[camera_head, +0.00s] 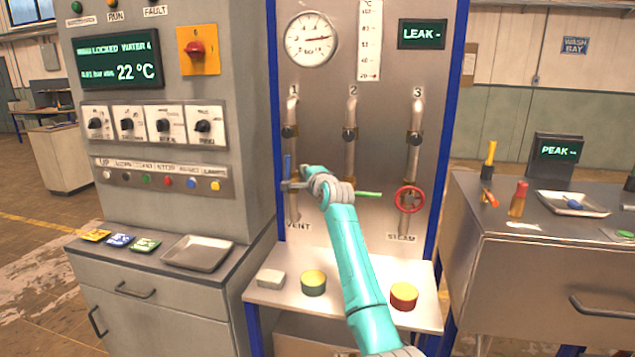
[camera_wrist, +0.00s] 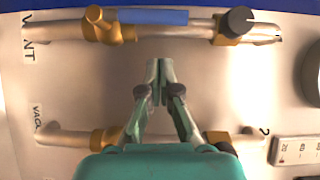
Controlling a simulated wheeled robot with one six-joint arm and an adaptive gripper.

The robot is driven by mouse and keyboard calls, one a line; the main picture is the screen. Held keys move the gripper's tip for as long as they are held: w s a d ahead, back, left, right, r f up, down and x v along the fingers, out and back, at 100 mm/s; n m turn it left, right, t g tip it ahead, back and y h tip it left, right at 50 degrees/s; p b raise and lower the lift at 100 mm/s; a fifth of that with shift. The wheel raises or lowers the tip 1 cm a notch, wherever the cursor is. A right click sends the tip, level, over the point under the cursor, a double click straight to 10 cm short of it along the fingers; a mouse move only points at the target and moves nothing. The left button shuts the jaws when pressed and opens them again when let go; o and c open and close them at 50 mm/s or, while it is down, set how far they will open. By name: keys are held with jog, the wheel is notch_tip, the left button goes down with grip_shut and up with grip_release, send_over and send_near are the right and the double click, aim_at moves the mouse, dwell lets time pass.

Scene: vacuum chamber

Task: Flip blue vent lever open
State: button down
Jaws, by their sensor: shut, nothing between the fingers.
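The blue vent lever (camera_head: 287,166) points upward along the left pipe, above the VENT label. In the wrist view the lever (camera_wrist: 152,17) lies parallel to the pipe, next to its brass valve body (camera_wrist: 107,25). There the tips appear between the two pipes, apart from the lever in the picture. Depth to the panel is hard to tell.
A green lever (camera_head: 368,194) sticks out sideways at the middle pipe, close to my wrist. A red handwheel (camera_head: 409,199) is on the right pipe.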

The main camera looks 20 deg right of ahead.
jog(key=s, duration=0.8)
jog(key=shift+s+d+f, duration=0.2)
jog(key=shift+s, duration=0.2)
jog(key=shift+f, duration=0.1)
